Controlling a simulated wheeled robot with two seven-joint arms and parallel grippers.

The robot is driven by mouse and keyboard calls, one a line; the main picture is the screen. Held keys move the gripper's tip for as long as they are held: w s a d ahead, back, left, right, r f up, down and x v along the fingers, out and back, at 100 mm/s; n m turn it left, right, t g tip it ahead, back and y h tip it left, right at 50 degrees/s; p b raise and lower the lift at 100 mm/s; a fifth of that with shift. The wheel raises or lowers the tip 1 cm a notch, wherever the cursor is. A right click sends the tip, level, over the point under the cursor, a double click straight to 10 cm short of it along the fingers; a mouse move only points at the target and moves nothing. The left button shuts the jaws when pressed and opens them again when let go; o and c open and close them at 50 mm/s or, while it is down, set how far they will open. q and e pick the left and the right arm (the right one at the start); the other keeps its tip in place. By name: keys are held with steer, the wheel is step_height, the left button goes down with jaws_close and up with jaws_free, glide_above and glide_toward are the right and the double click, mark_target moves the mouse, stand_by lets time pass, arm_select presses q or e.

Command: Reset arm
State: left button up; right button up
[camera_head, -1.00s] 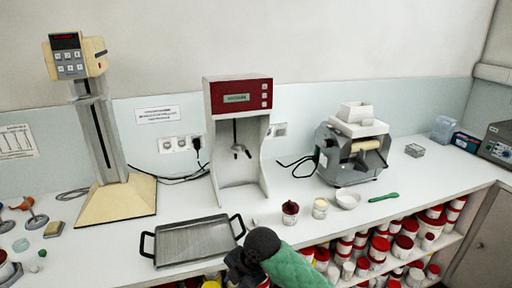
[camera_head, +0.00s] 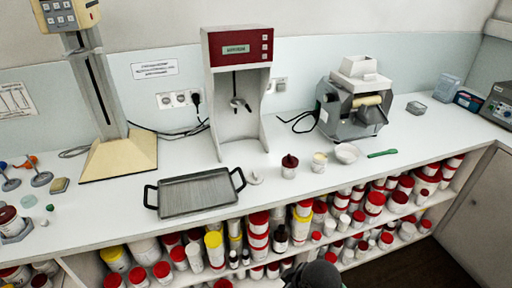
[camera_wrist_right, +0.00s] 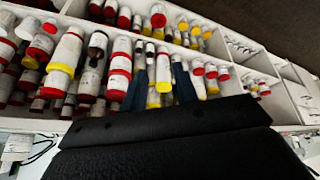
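A dark rounded part of my right arm (camera_head: 312,276) shows at the bottom edge of the head view, in front of the shelves and below the counter. The right gripper's two dark blue fingers (camera_wrist_right: 160,72) show in the right wrist view. They stand apart, with only shelf jars seen behind the gap, and hold nothing that I can see. A wide black part of my own fills the lower middle of that view. My left arm and gripper are in neither view.
Shelves of jars (camera_head: 258,240) run below the white counter (camera_head: 300,202). On the counter are a grey tray (camera_head: 196,194), a red-topped mixer (camera_head: 237,47), a roller mill (camera_head: 352,107), a small white bowl (camera_head: 347,153), a green spatula (camera_head: 382,153) and a beige-based stand (camera_head: 118,157).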

steer(key=s+d+f+m+h, duration=0.3)
steer(key=s+d+m, duration=0.6)
steer(key=s+d, duration=0.35)
steer(key=w+a+f+g, duration=0.1)
steer(key=w+f, duration=0.2)
steer(key=f, duration=2.1)
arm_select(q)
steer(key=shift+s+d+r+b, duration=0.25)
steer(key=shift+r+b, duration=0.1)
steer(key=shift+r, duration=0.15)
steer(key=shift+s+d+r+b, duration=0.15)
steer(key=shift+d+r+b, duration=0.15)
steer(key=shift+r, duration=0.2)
arm_select(e)
steer(key=s+f, duration=0.4)
steer(key=f, duration=0.9)
steer(key=s+f+g, duration=0.1)
steer(key=s+f, duration=0.3)
steer(key=f, duration=0.9)
steer(key=shift+s+a+n, duration=0.2)
steer(key=shift+s+n, duration=0.05)
steer(key=shift+n, duration=0.15)
